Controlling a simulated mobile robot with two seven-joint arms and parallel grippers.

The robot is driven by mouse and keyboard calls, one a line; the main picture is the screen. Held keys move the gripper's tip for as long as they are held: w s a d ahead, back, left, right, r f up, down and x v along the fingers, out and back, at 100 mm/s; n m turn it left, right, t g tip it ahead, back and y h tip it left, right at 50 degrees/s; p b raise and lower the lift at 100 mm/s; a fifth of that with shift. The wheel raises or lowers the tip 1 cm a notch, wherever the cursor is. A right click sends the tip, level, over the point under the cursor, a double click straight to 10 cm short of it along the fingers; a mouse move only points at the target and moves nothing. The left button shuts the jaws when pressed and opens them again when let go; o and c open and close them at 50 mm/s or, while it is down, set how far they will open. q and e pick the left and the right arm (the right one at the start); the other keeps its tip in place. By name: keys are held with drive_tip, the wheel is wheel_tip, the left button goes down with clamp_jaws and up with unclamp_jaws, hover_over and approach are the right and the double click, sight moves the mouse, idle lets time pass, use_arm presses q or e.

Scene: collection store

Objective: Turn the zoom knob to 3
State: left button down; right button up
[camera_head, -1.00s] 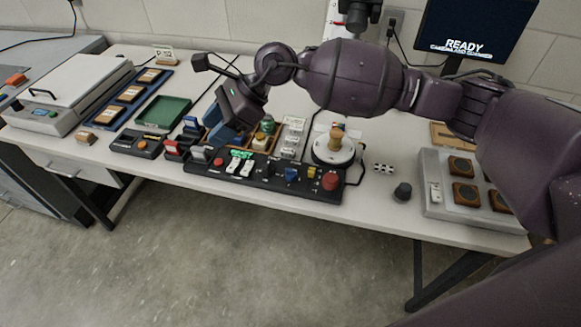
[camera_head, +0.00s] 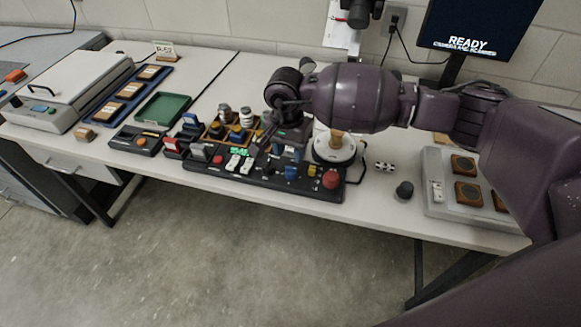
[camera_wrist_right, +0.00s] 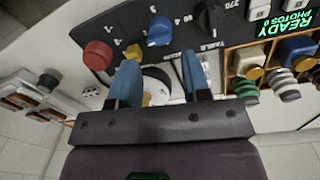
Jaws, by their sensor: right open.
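The black control panel (camera_head: 250,180) lies along the front of the table. On it a blue knob (camera_head: 291,172) with printed numbers around it is likely the zoom knob; its label and setting are not readable. It also shows in the right wrist view (camera_wrist_right: 159,31), beyond the fingertips. My right gripper (camera_head: 283,147) is over the back of the panel, partly hidden by its own wrist. In the right wrist view its two blue fingers (camera_wrist_right: 160,72) are apart and empty, not touching the blue knob. My left gripper is not in view.
A yellow knob (camera_head: 311,171) and red button (camera_head: 331,180) sit right of the blue knob; a black knob (camera_wrist_right: 210,17) is on its other side. Behind stand a round white turntable (camera_head: 335,151) and bottles (camera_head: 246,116). A loose black knob (camera_head: 404,190) stands on the table.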

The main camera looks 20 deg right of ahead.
sight(291, 167)
wheel_tip(291, 167, down, 5)
drive_tip(key=shift+s+r, duration=0.1)
drive_tip(key=shift+r, duration=0.1)
drive_tip(key=shift+d+f+b, duration=0.1)
drive_tip(key=shift+f+b, duration=0.2)
drive_tip(key=shift+f, duration=0.65)
drive_tip(key=c, duration=0.6)
